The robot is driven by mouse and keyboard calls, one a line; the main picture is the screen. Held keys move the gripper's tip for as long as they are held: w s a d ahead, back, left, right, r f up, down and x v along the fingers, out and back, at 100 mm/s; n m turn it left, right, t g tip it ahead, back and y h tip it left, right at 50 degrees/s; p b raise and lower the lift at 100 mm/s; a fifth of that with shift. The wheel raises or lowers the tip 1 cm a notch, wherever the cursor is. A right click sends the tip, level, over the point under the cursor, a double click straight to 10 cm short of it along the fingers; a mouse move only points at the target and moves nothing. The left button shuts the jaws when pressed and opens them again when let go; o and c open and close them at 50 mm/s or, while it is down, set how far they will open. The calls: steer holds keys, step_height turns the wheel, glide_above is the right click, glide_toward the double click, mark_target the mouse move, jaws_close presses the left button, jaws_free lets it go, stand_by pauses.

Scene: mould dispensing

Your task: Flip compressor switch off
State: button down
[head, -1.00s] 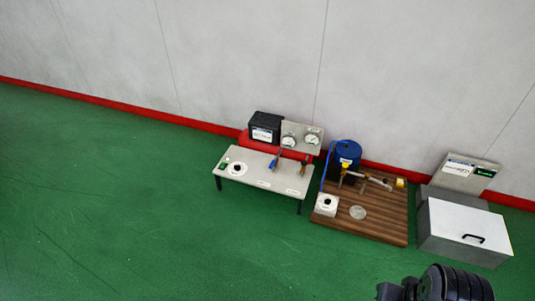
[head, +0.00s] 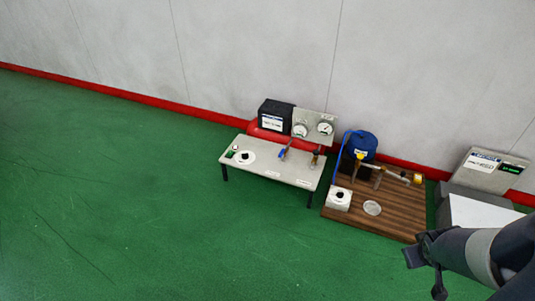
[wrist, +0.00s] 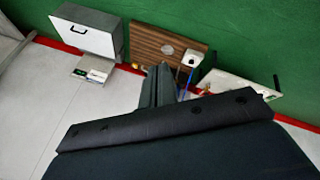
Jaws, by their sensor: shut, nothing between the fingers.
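The compressor, a black box (head: 276,114) on a red tank (head: 265,135), stands against the wall behind a low grey table (head: 275,173). On the table's left end are a black rotary knob on a white round plate (head: 245,157) and a small green switch (head: 231,154). I cannot tell from the labels which one is the compressor switch. My gripper (head: 424,270) is at the lower right in the head view, apart from the table and to its right. In the wrist view, its dark fingers (wrist: 160,82) are shut and empty, and the table's edge (wrist: 235,88) shows partly hidden at right.
A white-lidded box (wrist: 83,38) is farther right. Green floor is clear at left.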

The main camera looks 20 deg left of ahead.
steer(key=w+a+f+n+y+b, duration=0.1)
steer(key=w+f+n+b, duration=0.15)
steer(key=f, duration=0.55)
steer(key=w+a+f+n+y+b, duration=0.1)
steer(key=w+f+b, duration=0.15)
steer(key=f, duration=0.45)
steer(key=s+a+f+n+y+b, duration=0.1)
steer(key=a+f+y+b, duration=0.1)
steer(key=f, duration=0.6)
steer(key=s+a+f+n+g+y+b, duration=0.1)
steer(key=s+a+f+n+y+b, duration=0.1)
steer(key=f, duration=0.6)
steer(key=s+a+f+n+y+b, duration=0.1)
steer(key=a+f+n+y+b, duration=0.1)
steer(key=a+f+b, duration=0.3)
step_height(320, 180, down, 3)
steer(key=shift+s+f+y+b, duration=0.2)
steer(key=shift+y+b, duration=0.25)
steer(key=shift+y, duration=0.45)
